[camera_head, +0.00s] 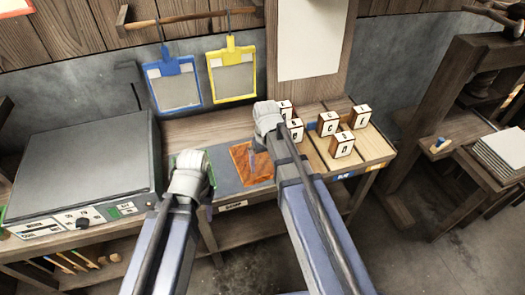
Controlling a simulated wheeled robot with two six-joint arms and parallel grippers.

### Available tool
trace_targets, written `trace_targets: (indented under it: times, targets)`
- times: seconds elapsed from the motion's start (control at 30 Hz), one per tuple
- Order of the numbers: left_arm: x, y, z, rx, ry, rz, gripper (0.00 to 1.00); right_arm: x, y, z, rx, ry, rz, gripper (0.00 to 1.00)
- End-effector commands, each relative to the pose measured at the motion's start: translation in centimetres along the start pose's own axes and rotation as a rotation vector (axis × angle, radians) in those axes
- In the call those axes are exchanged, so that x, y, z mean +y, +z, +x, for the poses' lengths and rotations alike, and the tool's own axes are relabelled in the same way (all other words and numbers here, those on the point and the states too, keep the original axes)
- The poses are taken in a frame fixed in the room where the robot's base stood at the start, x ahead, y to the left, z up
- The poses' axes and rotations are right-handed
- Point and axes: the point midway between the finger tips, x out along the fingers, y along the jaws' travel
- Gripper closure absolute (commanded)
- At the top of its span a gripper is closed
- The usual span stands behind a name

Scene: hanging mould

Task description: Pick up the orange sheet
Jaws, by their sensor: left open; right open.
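The orange sheet (243,172) lies flat on a dark grey mat on the wooden bench, in the middle of the view. Its right edge is partly covered by my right arm. My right gripper (267,117) is open, above and just beyond the sheet's upper right corner in the picture. My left gripper (190,170) is open, to the left of the sheet and apart from it in the picture. Both grippers are seen from behind, so their fingertips are mostly hidden. A small purple shape shows over the sheet; I cannot tell what it is.
A grey machine (80,155) with a control panel stands on the left. Blue (178,85) and yellow (233,73) framed moulds hang from a rail. Several lettered blocks (342,146) stand right of the sheet. Stacked pale sheets (500,155) lie at far right. Something green is partly hidden behind my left gripper.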

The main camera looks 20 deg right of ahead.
Motion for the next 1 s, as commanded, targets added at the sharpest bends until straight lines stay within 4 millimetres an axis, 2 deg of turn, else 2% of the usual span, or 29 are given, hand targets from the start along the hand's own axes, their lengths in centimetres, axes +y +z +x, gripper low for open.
trace_targets:
  times: [0.23,0.5,0.77,1.0]
  targets:
    - [0.0,0.0,0.4,0.0,0.0,0.0,0.5,0.1,-0.1,0.4,0.001,-0.001,0.001,0.0]
    - [0.2,-0.1,2.7,0.0,0.0,0.0,0.5,0.0,-0.1,2.7,0.001,-0.001,0.001,0.0]
    - [0.3,-0.2,2.9,0.0,0.0,0.0,0.5,0.0,-0.2,2.9,0.0,-0.001,0.001,0.0]
    - [0.5,-0.3,5.3,0.0,0.0,0.0,0.5,-0.4,-0.5,5.3,0.0,-0.001,0.0,0.0]
